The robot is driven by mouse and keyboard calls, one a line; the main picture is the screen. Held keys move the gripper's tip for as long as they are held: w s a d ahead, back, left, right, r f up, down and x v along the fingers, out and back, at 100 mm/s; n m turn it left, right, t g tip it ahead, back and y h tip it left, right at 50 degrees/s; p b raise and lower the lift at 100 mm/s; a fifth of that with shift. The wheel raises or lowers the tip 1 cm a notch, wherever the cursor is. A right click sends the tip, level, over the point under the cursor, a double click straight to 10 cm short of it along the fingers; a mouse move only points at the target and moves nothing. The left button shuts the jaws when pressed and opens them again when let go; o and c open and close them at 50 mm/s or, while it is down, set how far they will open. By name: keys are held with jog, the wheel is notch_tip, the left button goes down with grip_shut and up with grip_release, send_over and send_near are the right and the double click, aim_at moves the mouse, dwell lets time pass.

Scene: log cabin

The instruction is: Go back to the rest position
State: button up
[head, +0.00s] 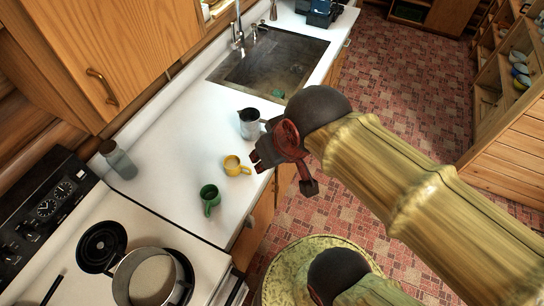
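My gripper (284,176) is at the end of my arm, which reaches in from the right. It hangs over the front edge of the white counter (165,190). Its two dark fingertips stand apart, so it looks open, and I see nothing between them. A green mug (209,198) stands nearer the stove. A grey metal pitcher (249,127) stands behind the gripper, close to it in the picture.
A sink (270,68) with a small green item in it lies at the back. A glass jar (118,158) stands by the wall. A stove with a pot (146,280) is at the lower left. Shelves (515,75) stand at right, with red patterned floor (405,80) between.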

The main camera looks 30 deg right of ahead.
jog(key=shift+s+d+r, duration=0.2)
jog(key=shift+s+d, duration=0.05)
jog(key=shift+s, duration=0.2)
notch_tip(320, 180, down, 13)
jog(key=b, duration=1.3)
